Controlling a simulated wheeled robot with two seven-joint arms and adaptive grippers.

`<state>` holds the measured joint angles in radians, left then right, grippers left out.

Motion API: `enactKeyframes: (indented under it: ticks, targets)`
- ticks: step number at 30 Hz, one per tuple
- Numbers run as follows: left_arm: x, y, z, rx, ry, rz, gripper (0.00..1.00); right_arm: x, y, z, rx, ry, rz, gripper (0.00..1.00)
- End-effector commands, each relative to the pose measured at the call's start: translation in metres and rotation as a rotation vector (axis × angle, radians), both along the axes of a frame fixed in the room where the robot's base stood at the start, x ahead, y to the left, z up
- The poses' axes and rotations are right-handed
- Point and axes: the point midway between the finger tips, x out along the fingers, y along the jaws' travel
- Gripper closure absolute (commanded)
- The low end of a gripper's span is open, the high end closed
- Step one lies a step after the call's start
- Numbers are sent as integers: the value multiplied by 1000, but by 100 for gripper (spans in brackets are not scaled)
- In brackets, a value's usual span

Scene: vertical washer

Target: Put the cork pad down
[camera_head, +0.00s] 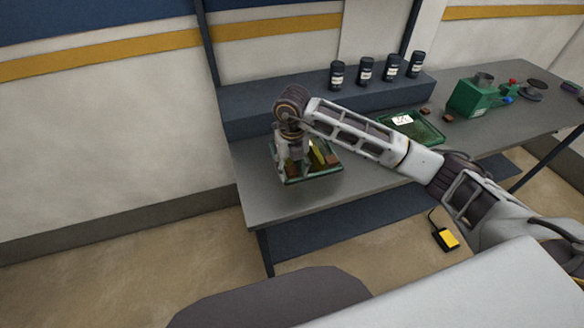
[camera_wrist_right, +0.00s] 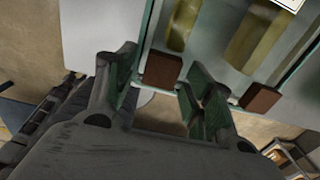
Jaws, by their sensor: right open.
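My right gripper (camera_head: 292,165) points down over the left green tray (camera_head: 300,181) at the left end of the bench. In the right wrist view the right gripper (camera_wrist_right: 155,78) is open, with its two fingers apart. One brown cork-like pad (camera_wrist_right: 160,70) lies at the tray's edge, between the fingertips in the picture; I cannot tell whether a finger touches it. A second brown pad (camera_wrist_right: 260,97) lies at the same edge, beyond the right finger. A brown pad (camera_head: 332,159) also shows in the head view. My left gripper is not in view.
Yellowish bars (camera_wrist_right: 248,35) lie in the tray. A second green tray (camera_head: 428,129) with a white label stands farther right, with small brown pieces (camera_head: 424,110) nearby. Several dark jars (camera_head: 366,70) stand on the raised shelf. A green device (camera_head: 474,97) stands at the right.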

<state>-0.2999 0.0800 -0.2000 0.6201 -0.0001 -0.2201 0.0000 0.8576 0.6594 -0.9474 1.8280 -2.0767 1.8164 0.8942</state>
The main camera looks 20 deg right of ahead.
Motion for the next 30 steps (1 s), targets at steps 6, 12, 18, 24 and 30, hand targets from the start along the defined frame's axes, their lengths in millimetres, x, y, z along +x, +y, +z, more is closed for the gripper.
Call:
enactKeyframes:
  ticks: [6,12,18,24,30]
  targets:
    - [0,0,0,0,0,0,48,0,0,0,0,0,0,47]
    - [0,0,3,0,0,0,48,0,0,6,0,-1,0,47]
    - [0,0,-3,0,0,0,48,1,0,26,0,-3,1,47]
    - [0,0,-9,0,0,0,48,1,0,53,1,-3,1,47]
    - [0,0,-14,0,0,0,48,1,0,79,0,-3,0,47]
